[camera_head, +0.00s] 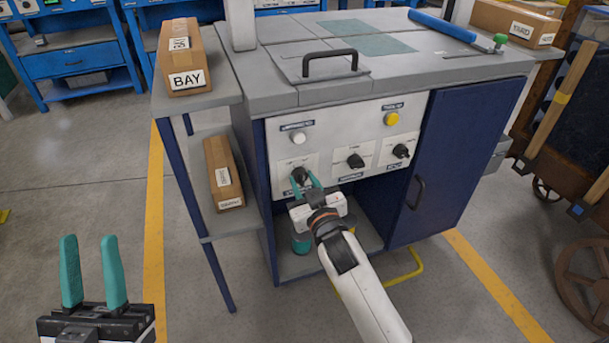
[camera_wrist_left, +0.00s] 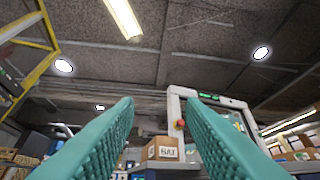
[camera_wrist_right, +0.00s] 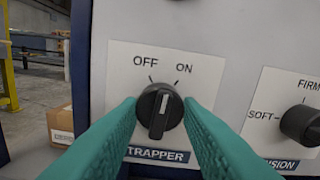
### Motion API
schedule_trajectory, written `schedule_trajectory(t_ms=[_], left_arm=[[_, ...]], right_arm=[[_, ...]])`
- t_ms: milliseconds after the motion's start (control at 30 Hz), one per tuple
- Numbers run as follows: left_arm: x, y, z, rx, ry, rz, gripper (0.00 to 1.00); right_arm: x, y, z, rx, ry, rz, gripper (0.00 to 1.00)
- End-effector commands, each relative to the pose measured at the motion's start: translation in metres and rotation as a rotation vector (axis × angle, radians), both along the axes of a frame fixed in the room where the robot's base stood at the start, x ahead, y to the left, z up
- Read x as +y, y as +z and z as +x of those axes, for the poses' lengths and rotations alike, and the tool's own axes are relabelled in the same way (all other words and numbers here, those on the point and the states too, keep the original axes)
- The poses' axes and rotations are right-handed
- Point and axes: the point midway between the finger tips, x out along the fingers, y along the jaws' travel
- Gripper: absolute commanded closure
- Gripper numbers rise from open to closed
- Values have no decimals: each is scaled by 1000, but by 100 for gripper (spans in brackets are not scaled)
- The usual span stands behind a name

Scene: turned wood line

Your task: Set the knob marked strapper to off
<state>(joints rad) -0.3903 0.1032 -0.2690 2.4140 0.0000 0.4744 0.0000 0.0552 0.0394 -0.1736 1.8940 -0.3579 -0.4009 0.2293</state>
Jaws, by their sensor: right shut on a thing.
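The strapper knob (camera_wrist_right: 160,110) is black and round with a white pointer line, on a white plate with OFF at upper left and ON at upper right. Its pointer stands nearly upright, leaning slightly right towards the ON mark. The label below it reads "TRAPPER", its first letter hidden by a finger. In the head view the knob (camera_head: 299,174) is the leftmost on the panel. My right gripper (camera_head: 306,182) is shut on this knob, one teal finger at each side. My left gripper (camera_head: 92,240) is open and empty, well away at lower left.
A SOFT–FIRM knob (camera_wrist_right: 300,124) sits to the right, and another black knob (camera_head: 400,151) further right. A white button (camera_head: 298,138) and a yellow button (camera_head: 391,119) are above. A BAY box (camera_head: 184,60) stands on the left shelf. Floor around my left gripper is clear.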

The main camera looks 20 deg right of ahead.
Motion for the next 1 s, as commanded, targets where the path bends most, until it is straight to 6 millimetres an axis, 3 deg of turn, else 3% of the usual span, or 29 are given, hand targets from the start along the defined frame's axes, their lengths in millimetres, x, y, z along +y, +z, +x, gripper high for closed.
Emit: schedule_trajectory(t_ms=[200,400,700,1000], left_arm=[[-4,-36,39,358,20,106,64],[-1,-80,57,665,37,191,64],[10,-141,53,1050,57,289,64],[19,-178,36,1285,67,345,64]], right_arm=[[0,3,0,-2,1,-124,91],[0,3,0,-6,1,-246,91],[0,2,0,-15,0,-432,91],[0,1,0,-19,0,-566,91]])
